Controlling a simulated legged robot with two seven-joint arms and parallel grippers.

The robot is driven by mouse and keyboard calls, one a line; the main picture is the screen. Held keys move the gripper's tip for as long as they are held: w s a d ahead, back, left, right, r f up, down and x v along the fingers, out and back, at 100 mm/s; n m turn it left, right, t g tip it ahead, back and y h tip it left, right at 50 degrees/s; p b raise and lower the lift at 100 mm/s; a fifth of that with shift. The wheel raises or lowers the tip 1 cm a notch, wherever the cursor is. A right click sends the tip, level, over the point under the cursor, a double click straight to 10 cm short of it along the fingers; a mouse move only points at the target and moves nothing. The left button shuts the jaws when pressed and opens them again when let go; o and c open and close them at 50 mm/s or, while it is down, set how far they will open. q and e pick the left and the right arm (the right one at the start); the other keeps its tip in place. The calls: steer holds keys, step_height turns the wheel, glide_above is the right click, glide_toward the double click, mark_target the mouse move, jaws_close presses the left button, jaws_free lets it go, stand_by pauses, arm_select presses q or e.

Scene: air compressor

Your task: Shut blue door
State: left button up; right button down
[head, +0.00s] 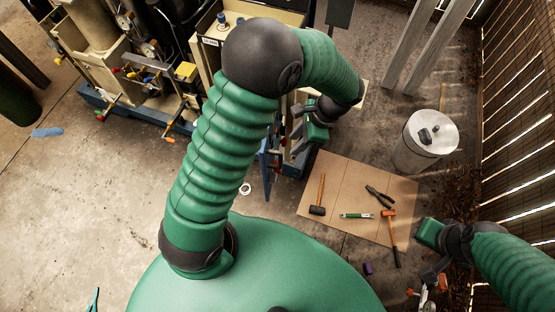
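The blue door (266,172) is a narrow blue panel seen almost edge-on. It hangs at the right side of the compressor unit, just right of my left arm, and stands out from the unit. My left arm hides part of the door and the unit behind it. My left gripper (297,121) is up and to the right of the door, beside the unit's right end. Its dark fingers look spread, with nothing seen between them; I see no contact with the door. My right gripper (427,290) is low at the right, far from the door, and its fingers are unclear.
The compressor unit (120,80), with pipes and coloured valve handles, fills the upper left. A board (335,180) with hammers, pliers and a green-handled tool lies on the floor. A metal drum (425,145) stands near the right fence. Concrete floor at left is mostly clear.

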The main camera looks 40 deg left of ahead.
mark_target(277, 166)
arm_select(q)
steer(key=p+x, duration=0.1)
steer(key=x, duration=1.3)
steer(key=shift+f, duration=0.35)
jaws_close()
steer(key=shift+w+a+r, duration=0.1)
stand_by(0.3)
